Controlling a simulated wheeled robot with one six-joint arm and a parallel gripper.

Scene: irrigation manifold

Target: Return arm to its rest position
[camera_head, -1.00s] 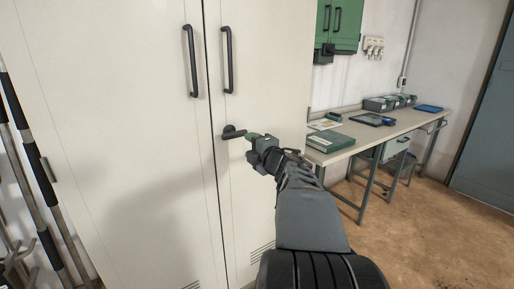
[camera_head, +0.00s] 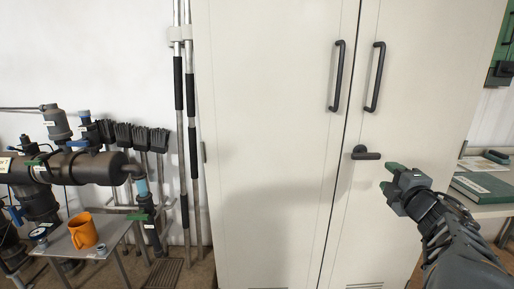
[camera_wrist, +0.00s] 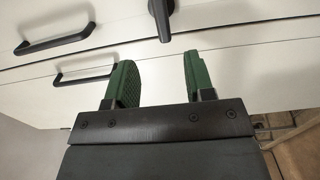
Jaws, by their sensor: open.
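My gripper (camera_head: 391,178) is at the right side of the head view, in front of the cabinet's right door. Its green fingers are apart with nothing between them. The tall white cabinet (camera_head: 270,130) has two shut doors, two dark bar handles (camera_head: 337,76) and a black lever handle (camera_head: 366,153). The lever lies level, a little up and left of my fingertips, and the gripper appears apart from it. In the wrist view, the open green fingers (camera_wrist: 157,82) point at the cabinet front, with the lever (camera_wrist: 161,18) beyond them.
At left stand a dark pipe manifold (camera_head: 85,168) and a small table (camera_head: 62,243) with an orange mug (camera_head: 83,231). Brooms (camera_head: 140,137) and poles (camera_head: 186,120) lean by the wall. A workbench (camera_head: 491,211) with a green box (camera_head: 484,190) is at far right.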

